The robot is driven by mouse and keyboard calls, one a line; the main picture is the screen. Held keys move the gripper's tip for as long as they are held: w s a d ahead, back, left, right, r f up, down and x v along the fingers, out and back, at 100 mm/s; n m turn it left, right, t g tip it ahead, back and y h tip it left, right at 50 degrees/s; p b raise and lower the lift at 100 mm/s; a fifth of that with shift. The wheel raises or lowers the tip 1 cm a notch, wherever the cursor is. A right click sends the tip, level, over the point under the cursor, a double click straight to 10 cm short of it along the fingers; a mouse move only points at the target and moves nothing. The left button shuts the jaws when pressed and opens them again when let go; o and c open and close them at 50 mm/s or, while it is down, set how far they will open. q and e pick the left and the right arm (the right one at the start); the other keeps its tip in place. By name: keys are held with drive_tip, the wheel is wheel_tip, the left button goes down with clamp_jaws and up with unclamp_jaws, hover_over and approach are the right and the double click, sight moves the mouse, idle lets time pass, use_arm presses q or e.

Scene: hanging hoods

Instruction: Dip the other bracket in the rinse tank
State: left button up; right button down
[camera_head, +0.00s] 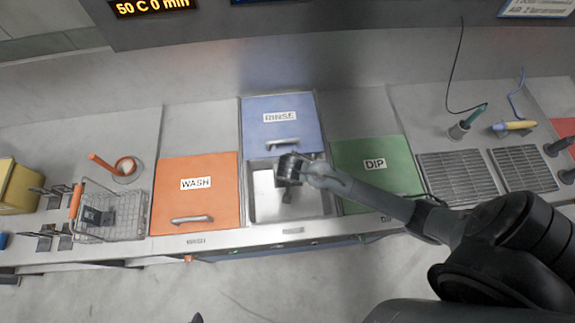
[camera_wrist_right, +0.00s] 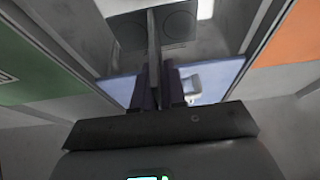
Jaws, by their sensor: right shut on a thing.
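The rinse tank (camera_head: 325,204) is an open grey basin in the middle of the counter, its blue RINSE lid (camera_head: 279,133) standing back behind it. My right gripper (camera_head: 290,172) reaches in from the right and is over the tank opening. It is shut on a bracket (camera_head: 284,186), a dark grey metal piece. In the right wrist view the bracket (camera_wrist_right: 155,28) is a thin plate between the dark fingers, with a flat part showing two round marks. How deep it hangs in the tank is unclear. My left gripper is not in view.
The orange WASH lid (camera_head: 197,205) and green DIP lid (camera_head: 362,165) are shut on either side. A wire basket (camera_head: 125,208) with a dark piece inside stands left, near several metal pieces (camera_head: 50,236). Slatted racks (camera_head: 458,176) lie right.

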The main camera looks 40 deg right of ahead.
wheel_tip(320, 180, down, 18)
drive_tip(key=b, duration=1)
idle(0.3)
idle(0.6)
idle(0.9)
